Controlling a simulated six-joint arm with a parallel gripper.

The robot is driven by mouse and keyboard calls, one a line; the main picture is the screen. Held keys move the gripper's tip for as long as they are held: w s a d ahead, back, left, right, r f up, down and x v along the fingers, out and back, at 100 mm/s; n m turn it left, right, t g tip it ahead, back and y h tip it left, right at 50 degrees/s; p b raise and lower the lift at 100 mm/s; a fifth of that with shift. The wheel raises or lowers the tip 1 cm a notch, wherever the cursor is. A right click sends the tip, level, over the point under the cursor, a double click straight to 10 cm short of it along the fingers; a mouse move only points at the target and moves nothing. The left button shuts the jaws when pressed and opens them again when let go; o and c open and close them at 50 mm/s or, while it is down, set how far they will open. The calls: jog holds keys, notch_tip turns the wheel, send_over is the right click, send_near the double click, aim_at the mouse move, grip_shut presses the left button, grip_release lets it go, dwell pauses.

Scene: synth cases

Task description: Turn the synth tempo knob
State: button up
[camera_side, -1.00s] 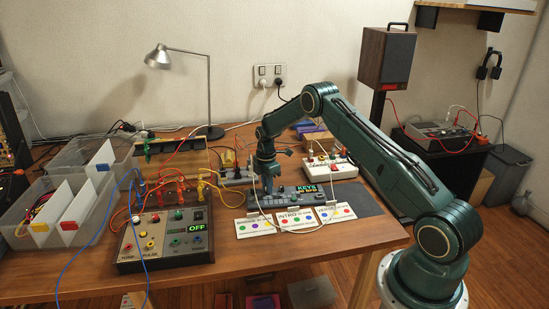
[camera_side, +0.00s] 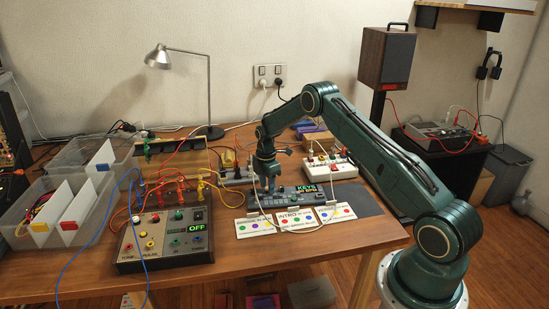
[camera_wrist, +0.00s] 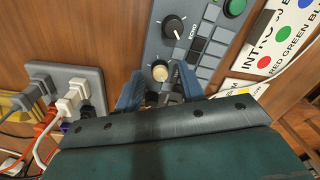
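The synth labelled KEYS (camera_side: 285,200) lies on the table, a grey-blue panel with dark keys. In the wrist view its panel (camera_wrist: 207,10) carries a black knob (camera_wrist: 174,27) with a white pointer line and a smaller cream knob (camera_wrist: 160,72). I cannot read which one is marked tempo. My gripper (camera_side: 268,186) is at the left end of the synth, pointing down. In the wrist view my gripper (camera_wrist: 160,88) has its two fingers apart, one on each side of the cream knob. Gaps show beside the knob, so contact is not visible.
Cards with coloured dots (camera_side: 296,221) lie in front of the synth, with a white cable looping over them. A power strip (camera_wrist: 65,95) is beside the synth. A white switch box (camera_side: 330,168) stands behind it.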

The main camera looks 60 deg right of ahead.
aim_at(267, 187)
notch_tip(267, 187, up, 14)
jog(key=shift+w+f, duration=0.15)
jog(key=shift+w, duration=0.05)
dwell(0.4)
jog(key=shift+d, duration=0.1)
jog(key=s+a+r+m+t, duration=0.1)
jog(key=s+a+r+m, duration=0.1)
jog(key=s+a+r, duration=0.4)
jog(key=s+a+r+m+t, duration=0.1)
jog(key=s+a+r+m, duration=0.15)
jog(key=a+r, duration=0.45)
jog(key=s+a+r+m+t, duration=0.1)
jog(key=s+a+r+m, duration=0.2)
jog(key=r, duration=0.6)
jog(key=s+a+m+t, duration=0.1)
jog(key=s+a+m, duration=0.2)
jog(key=s, duration=0.9)
jog(key=s+a+m+t, duration=0.2)
jog(key=s+a, duration=0.4)
jog(key=s, duration=0.7)
jog(key=shift+a+f+m, duration=0.15)
jog(key=shift+f+m, duration=0.1)
jog(key=shift+m, duration=0.2)
